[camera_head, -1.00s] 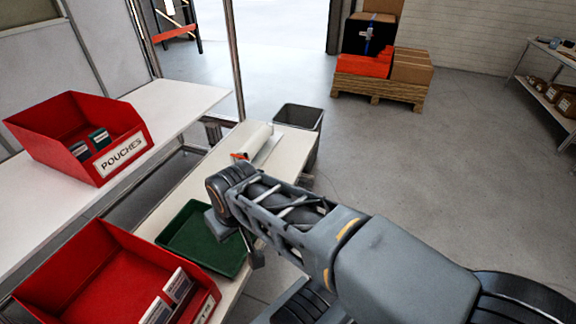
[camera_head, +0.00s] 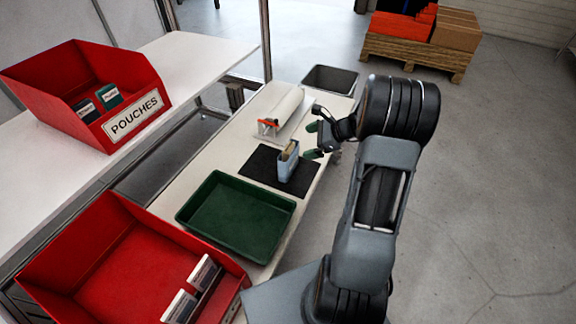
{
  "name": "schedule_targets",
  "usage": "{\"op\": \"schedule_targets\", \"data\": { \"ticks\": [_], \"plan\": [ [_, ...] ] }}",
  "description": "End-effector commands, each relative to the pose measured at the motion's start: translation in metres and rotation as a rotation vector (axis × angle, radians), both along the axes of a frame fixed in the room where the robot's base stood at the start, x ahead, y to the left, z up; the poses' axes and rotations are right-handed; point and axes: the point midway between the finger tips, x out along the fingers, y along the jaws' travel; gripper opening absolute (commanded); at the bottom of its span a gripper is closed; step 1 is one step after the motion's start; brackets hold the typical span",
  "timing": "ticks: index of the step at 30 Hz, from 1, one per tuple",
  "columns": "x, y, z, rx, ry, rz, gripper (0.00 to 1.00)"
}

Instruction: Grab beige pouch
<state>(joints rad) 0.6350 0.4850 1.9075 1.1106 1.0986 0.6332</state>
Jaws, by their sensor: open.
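A small beige item (camera_head: 291,148), which looks like the beige pouch, stands upright in a grey-blue holder (camera_head: 287,167) on a black mat (camera_head: 257,164). The mat lies on the white bench, behind the green tray. My gripper (camera_head: 313,141) is open and empty, with green-tipped fingers, just right of and slightly beyond the holder. Its fingers point left and are apart from the beige item. The red bin (camera_head: 60,85) labelled POUCHES, on the left shelf, holds a dark pack and a teal pack.
An empty green tray (camera_head: 235,250) lies on the bench. A second red bin (camera_head: 110,270) at front left holds white-fronted packs. A grey waste bin (camera_head: 330,78) stands past the bench end.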

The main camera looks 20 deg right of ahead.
Motion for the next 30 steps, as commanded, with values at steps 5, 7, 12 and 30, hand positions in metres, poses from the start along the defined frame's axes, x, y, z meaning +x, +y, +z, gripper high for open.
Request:
{"op": "schedule_targets", "data": {
  "ticks": [5,7,12,30],
  "plan": [
    [0.014,-0.043,-0.04,0.176,0.038,-0.217,1.0],
    [0.018,-0.051,-0.048,0.212,0.045,-0.26,1.0],
    [0.035,-0.043,-0.065,0.246,0.05,-0.295,1.0],
    [0.075,-0.007,-0.094,0.243,0.049,-0.296,1.0]
  ]
}}
